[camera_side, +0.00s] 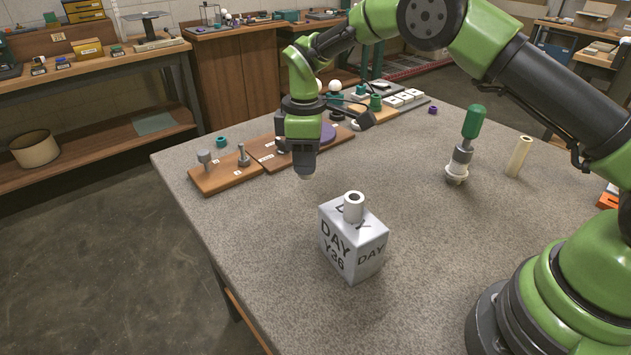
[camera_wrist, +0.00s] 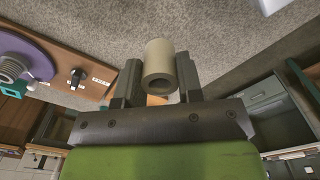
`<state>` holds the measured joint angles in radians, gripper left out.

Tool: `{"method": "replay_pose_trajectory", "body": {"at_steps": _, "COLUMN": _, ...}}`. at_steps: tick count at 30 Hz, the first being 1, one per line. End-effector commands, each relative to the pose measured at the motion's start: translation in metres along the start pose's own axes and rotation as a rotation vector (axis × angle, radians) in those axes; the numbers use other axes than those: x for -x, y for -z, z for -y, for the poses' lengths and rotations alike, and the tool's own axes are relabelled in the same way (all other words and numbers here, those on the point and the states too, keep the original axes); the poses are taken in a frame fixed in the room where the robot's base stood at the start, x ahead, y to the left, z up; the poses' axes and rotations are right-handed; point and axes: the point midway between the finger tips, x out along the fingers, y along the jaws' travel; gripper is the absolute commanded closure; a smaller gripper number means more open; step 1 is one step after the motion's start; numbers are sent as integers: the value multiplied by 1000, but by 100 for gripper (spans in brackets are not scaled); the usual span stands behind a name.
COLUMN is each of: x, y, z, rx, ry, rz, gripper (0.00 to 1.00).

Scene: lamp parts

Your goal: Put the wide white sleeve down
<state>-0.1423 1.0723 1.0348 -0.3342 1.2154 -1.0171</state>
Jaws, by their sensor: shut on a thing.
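My gripper (camera_side: 306,165) points down above the grey table, between the wooden boards and the DAY block. In the wrist view my gripper (camera_wrist: 159,80) is shut on a short, wide off-white sleeve (camera_wrist: 160,58), whose open bore faces the camera.
A DAY-printed block (camera_side: 352,245) stands nearby with a white tube (camera_side: 354,206) on top. A green-handled tool (camera_side: 466,143) and a cream tube (camera_side: 519,156) stand to the right. Wooden boards (camera_side: 227,172) with fittings lie left and behind. The front tabletop is clear.

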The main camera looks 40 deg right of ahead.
Motion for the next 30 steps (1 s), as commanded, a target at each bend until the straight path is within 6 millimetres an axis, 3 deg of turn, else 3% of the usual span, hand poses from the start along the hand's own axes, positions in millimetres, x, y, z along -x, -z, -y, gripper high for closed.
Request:
{"method": "replay_pose_trajectory", "body": {"at_steps": 5, "x": 12, "y": -4, "z": -2, "rx": -2, "ry": -1, "rz": 1, "gripper": 89}}
{"method": "replay_pose_trajectory", "body": {"at_steps": 8, "x": 14, "y": -19, "z": -6, "rx": -5, "ry": 1, "rz": 4, "gripper": 89}}
{"method": "replay_pose_trajectory", "body": {"at_steps": 14, "x": 14, "y": -74, "z": -14, "rx": -15, "ry": 2, "rz": 6, "gripper": 89}}
{"method": "replay_pose_trajectory", "body": {"at_steps": 21, "x": 15, "y": -139, "z": -5, "rx": -32, "ry": 1, "rz": 0, "gripper": 89}}
{"method": "replay_pose_trajectory", "body": {"at_steps": 27, "x": 14, "y": -166, "z": 5, "rx": -38, "ry": 0, "rz": -2, "gripper": 89}}
{"method": "replay_pose_trajectory", "body": {"at_steps": 30, "x": 3, "y": -170, "z": 7, "rx": -38, "ry": 4, "rz": 1, "gripper": 89}}
